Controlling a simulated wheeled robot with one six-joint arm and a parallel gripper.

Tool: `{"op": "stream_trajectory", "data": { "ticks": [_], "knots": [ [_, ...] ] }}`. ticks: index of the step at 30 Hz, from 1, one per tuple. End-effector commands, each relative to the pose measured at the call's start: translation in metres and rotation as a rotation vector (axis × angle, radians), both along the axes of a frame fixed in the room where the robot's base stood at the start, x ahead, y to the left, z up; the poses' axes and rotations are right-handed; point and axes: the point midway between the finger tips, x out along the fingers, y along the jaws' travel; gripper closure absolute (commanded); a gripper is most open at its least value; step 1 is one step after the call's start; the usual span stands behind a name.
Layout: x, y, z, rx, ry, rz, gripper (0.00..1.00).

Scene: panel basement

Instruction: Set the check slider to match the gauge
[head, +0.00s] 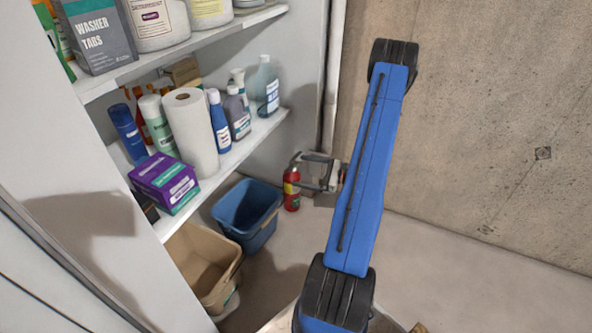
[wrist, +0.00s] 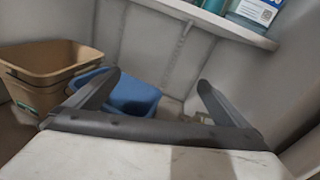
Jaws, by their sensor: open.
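Neither the check slider nor the gauge shows in the head view or the wrist view. My gripper (head: 308,171) shows in the head view beyond my blue arm, in front of the corner by the shelves. In the wrist view its two dark fingers (wrist: 158,95) stand wide apart. Nothing is between them but the view of the floor and a blue bucket behind.
Shelves (head: 228,138) with bottles, a paper roll (head: 192,135) and boxes stand at the left. A blue bucket (head: 247,213) and a tan bin (head: 203,262) sit below. A red extinguisher (head: 292,188) stands by the corner. Floor at right is clear beside the concrete wall (head: 480,120).

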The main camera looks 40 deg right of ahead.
Motion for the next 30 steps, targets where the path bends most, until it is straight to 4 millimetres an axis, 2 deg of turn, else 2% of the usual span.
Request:
{"op": "stream_trajectory", "data": {
  "ticks": [1, 6, 9, 13, 17, 20, 23, 30],
  "knots": [
    [-0.007, -0.015, -0.018, 0.034, 0.004, -0.056, 0.0],
    [-0.029, -0.06, -0.068, 0.118, 0.007, -0.231, 0.0],
    [-0.042, -0.079, -0.093, 0.156, 0.008, -0.316, 0.0],
    [-0.055, -0.095, -0.115, 0.186, 0.01, -0.39, 0.0],
    [-0.06, -0.102, -0.125, 0.201, 0.01, -0.425, 0.0],
    [-0.057, -0.102, -0.127, 0.203, 0.01, -0.432, 0.0],
    [-0.047, -0.101, -0.127, 0.202, 0.01, -0.431, 0.0],
    [-0.009, -0.095, -0.127, 0.202, 0.009, -0.428, 0.0]
  ]
}}
